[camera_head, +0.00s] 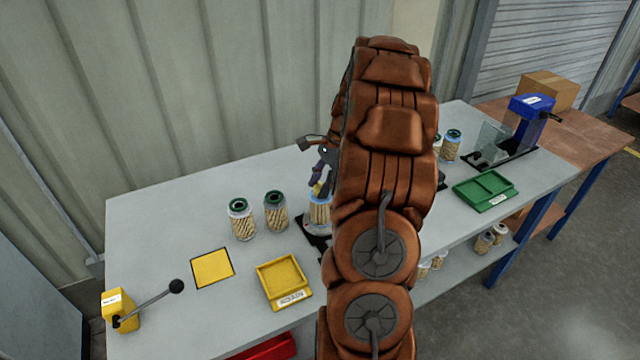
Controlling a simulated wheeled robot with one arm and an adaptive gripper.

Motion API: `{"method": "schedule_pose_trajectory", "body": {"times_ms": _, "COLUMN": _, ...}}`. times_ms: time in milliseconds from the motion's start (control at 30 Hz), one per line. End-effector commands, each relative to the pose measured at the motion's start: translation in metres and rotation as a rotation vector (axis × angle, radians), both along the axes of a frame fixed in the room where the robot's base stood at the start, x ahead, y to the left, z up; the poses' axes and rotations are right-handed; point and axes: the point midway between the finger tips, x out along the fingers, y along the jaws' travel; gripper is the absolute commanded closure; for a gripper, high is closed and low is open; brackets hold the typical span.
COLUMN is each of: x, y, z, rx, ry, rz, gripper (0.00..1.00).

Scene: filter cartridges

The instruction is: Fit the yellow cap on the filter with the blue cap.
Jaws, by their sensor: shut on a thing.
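A filter with a blue top edge (319,212) stands upright on a dark base (316,243), partly hidden by my arm. My gripper (319,187) is right above it, pointing down and shut on a small yellow thing (317,190), which looks like the yellow cap. I cannot tell whether this cap touches the filter.
Two filters with dark green caps (241,219) (275,211) stand close left of my gripper. A yellow tray (301,299), a yellow square (212,269) and a lever device (121,312) are at the front left. A green tray (497,204) and a blue device (530,117) are at right.

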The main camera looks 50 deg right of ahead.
Motion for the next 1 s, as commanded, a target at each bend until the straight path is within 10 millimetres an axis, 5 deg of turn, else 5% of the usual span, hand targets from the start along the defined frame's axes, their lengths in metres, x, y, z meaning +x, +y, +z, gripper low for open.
{"method": "schedule_pose_trajectory", "body": {"times_ms": 100, "x": 0.0000, "y": 0.0001, "z": 0.0000, "rx": 0.000, "ry": 0.000, "rz": 0.000, "gripper": 0.71}}
{"method": "schedule_pose_trajectory", "body": {"times_ms": 133, "x": 0.0001, "y": 0.0000, "z": 0.0000, "rx": 0.000, "ry": 0.000, "rz": 0.000, "gripper": 0.54}}
{"method": "schedule_pose_trajectory", "body": {"times_ms": 400, "x": 0.0000, "y": 0.0001, "z": 0.0000, "rx": 0.000, "ry": 0.000, "rz": 0.000, "gripper": 0.28}}
{"method": "schedule_pose_trajectory", "body": {"times_ms": 600, "x": 0.0000, "y": 0.0001, "z": 0.0000, "rx": 0.000, "ry": 0.000, "rz": 0.000, "gripper": 0.28}}
{"method": "schedule_pose_trajectory", "body": {"times_ms": 800, "x": 0.0000, "y": 0.0001, "z": 0.0000, "rx": 0.000, "ry": 0.000, "rz": 0.000, "gripper": 0.07}}
{"method": "schedule_pose_trajectory", "body": {"times_ms": 1000, "x": 0.0001, "y": 0.0000, "z": 0.0000, "rx": 0.000, "ry": 0.000, "rz": 0.000, "gripper": 0.07}}
